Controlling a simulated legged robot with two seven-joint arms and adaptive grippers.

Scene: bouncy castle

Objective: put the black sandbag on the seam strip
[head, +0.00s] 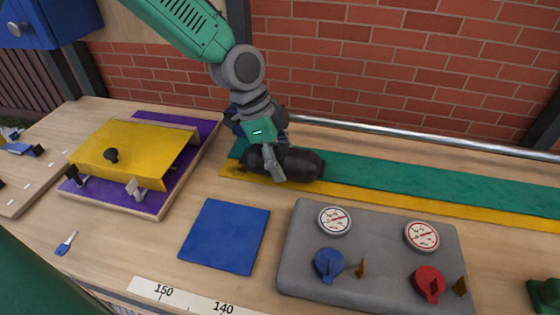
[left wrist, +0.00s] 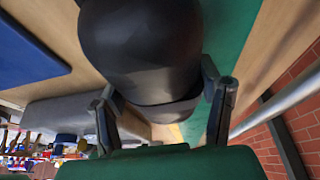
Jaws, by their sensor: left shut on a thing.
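The black sandbag (head: 302,163) is a dark, rounded bag lying lengthwise over the left end of the seam strip (head: 430,185), a long green band with a yellow edge. My left gripper (head: 270,160) is above the bag with its fingers closed around it. In the left wrist view the black sandbag (left wrist: 140,50) fills the space between the fingers of the left gripper (left wrist: 163,108), with the green band beside it. I cannot tell whether the bag's underside touches the strip. My right gripper is not in view.
A grey panel (head: 380,262) with two gauges and blue and red valves stands in front of the strip. A blue square mat (head: 224,237) lies left of it. A yellow sheet (head: 130,145) on a purple board stands further left. A metal rail runs behind the strip along the brick wall.

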